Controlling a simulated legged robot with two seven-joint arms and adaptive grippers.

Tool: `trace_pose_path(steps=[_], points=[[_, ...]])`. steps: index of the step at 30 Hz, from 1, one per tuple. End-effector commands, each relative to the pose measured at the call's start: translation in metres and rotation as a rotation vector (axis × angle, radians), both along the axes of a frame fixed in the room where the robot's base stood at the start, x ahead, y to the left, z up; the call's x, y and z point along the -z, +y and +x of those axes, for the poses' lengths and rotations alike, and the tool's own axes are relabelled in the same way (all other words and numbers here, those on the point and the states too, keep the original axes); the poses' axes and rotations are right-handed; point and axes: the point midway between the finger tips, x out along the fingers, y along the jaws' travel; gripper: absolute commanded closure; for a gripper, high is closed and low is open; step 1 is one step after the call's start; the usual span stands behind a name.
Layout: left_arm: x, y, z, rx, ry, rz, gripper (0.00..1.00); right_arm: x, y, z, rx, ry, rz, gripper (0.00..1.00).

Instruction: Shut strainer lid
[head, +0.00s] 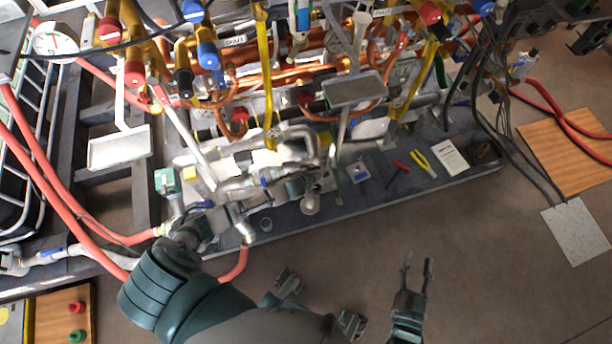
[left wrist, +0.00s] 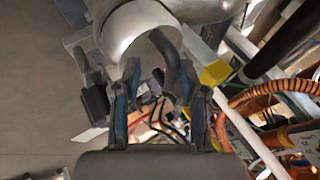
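A silver pipe assembly runs along the front of the dark bench in the head view, and a bright silver fitting (head: 310,203) hangs from it. Which part is the strainer lid, I cannot tell for sure. My left gripper (head: 240,215) is beside this pipework, its fingers hard to make out there. In the left wrist view the left gripper (left wrist: 157,80) has its fingers apart, close to a large silver cylinder (left wrist: 140,28) with a round end. Contact cannot be told. My right gripper (head: 416,268) is open and empty over the floor, away from the bench.
Copper pipes, red and blue valve handles and a pressure gauge (head: 55,41) crowd the back. Yellow pliers (head: 421,163) and a white card (head: 449,157) lie on the bench at right. Red hoses (head: 62,195) run down the left. The floor in front is clear.

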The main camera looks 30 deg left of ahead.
Motion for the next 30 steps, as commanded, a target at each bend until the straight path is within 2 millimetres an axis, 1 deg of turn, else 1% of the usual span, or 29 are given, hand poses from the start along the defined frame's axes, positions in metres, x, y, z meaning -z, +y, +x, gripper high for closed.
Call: trace_pose_path(steps=[2,5,12,15,18,23,30], points=[[-0.004,-0.001,-0.005,0.002,0.001,-0.001,0.6,0.0,0.0,0.0,0.0,0.0,0.0,0.6],[-0.017,-0.004,-0.014,0.004,-0.001,-0.003,0.6,-0.001,0.0,-0.001,0.0,-0.001,0.0,0.6],[-0.058,-0.011,-0.047,0.004,-0.001,-0.002,0.6,-0.001,0.0,0.0,0.0,-0.001,0.001,0.6],[-0.073,-0.013,-0.058,0.003,0.0,-0.002,0.6,-0.001,0.0,0.0,0.0,-0.001,0.001,0.6],[-0.083,-0.015,-0.066,0.003,0.0,-0.003,0.6,-0.001,0.0,0.0,0.0,-0.001,0.001,0.6],[-0.09,-0.016,-0.071,0.002,0.001,-0.003,0.6,-0.001,0.0,0.0,0.0,-0.001,0.001,0.6],[-0.09,-0.016,-0.072,0.001,0.002,-0.003,0.6,-0.001,0.0,0.001,0.0,0.0,0.002,0.6]])
